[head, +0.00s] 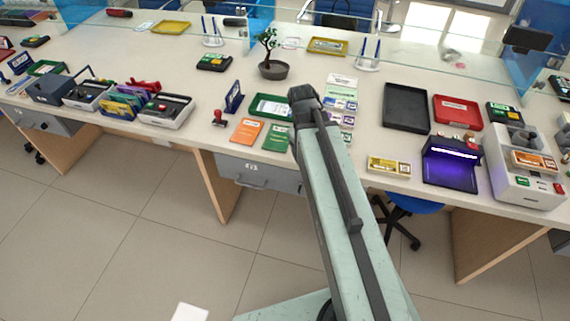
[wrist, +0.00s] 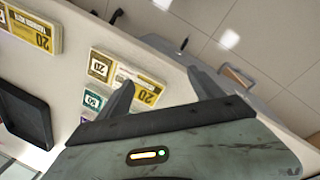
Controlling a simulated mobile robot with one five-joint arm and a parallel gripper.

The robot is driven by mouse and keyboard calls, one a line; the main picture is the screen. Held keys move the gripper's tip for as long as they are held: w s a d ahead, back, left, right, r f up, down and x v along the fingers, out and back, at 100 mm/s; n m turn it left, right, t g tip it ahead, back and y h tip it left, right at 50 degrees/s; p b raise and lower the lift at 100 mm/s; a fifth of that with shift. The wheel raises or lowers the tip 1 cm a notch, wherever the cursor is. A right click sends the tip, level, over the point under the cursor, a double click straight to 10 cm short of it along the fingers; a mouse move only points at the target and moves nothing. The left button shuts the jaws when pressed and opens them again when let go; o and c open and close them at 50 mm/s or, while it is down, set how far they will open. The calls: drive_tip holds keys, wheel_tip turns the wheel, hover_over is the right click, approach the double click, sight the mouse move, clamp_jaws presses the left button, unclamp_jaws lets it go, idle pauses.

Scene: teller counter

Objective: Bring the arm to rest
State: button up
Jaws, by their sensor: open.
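My arm (head: 340,200) reaches up over the front of the counter (head: 210,135) in the head view; its near end hides part of the counter behind it. The gripper itself is hidden there.
A yellow note bundle (head: 388,165) lies by the purple-lit device (head: 450,163). A black tray (head: 405,107), red tray (head: 457,115) and potted plant (head: 273,70) stand farther back. A glass screen (head: 440,55) runs behind. Floor (head: 100,230) is open in front, left.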

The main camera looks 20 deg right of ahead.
drive_tip(key=s+a+m+y, duration=0.1)
drive_tip(key=s+a+y, duration=0.1)
drive_tip(key=a, duration=0.9)
drive_tip(key=shift+s+f+m, duration=0.2)
drive_tip(key=shift+m, duration=0.1)
drive_tip(key=shift+r, duration=0.1)
